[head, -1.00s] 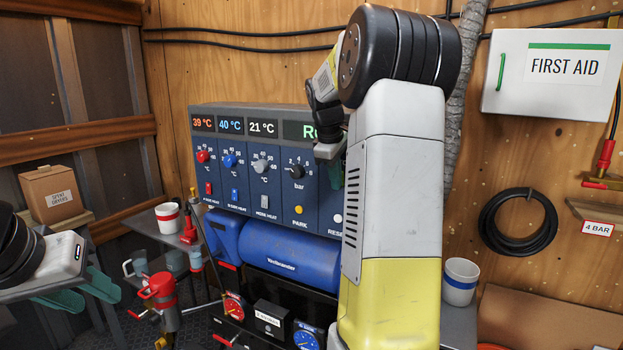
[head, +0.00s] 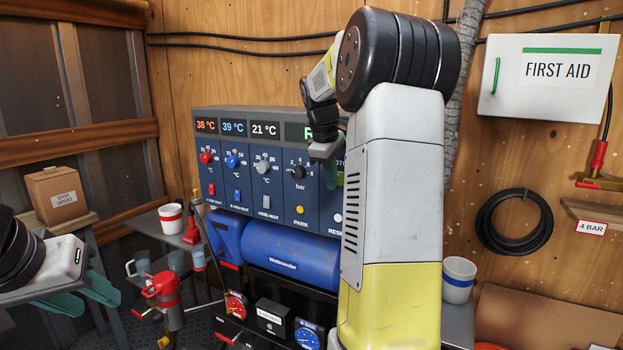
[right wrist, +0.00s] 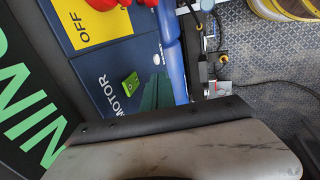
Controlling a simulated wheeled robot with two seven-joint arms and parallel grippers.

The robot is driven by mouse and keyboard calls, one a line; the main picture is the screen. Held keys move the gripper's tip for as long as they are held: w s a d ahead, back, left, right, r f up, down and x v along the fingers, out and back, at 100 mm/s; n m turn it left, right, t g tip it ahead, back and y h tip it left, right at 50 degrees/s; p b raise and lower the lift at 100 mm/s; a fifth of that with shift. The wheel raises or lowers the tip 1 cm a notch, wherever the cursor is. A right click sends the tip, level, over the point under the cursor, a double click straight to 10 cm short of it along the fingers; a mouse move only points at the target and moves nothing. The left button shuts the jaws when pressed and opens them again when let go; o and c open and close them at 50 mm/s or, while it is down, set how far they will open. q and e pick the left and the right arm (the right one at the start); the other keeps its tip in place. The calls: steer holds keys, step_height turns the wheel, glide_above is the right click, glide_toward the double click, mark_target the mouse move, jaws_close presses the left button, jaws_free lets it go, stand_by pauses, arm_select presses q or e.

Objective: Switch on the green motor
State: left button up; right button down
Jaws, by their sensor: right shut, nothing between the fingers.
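The green motor switch (right wrist: 130,82) sits on a dark blue panel beside the word MOTOR in the right wrist view. The teal fingers of my right gripper (right wrist: 158,92) are shut and empty, close to the switch; I cannot tell whether they touch it. In the head view my right gripper (head: 330,174) is in front of the right part of the control panel (head: 257,180), and my arm hides much of the motor section. My left gripper (head: 78,294) is open and empty at the lower left.
Temperature knobs and small switches fill the panel's left. A yellow OFF plate (right wrist: 92,22) with red parts is beside the motor section. A blue cylinder (head: 292,254) lies below the panel.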

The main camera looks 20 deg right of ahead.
steer(key=s+a+r, duration=0.4)
steer(key=a+r, duration=0.1)
steer(key=r, duration=0.3)
steer(key=s+a+f+m+t+y, duration=0.2)
steer(key=s+a+f, duration=0.3)
steer(key=s+a, duration=0.3)
steer(key=s+a+f+m+t+y, duration=0.1)
steer(key=s+a+f+m+y, duration=0.2)
steer(key=s, duration=1.2)
steer(key=a+f+m, duration=0.2)
steer(key=a, duration=0.3)
steer(key=shift+a+f+t, duration=0.25)
steer(key=shift+f+t, duration=0.15)
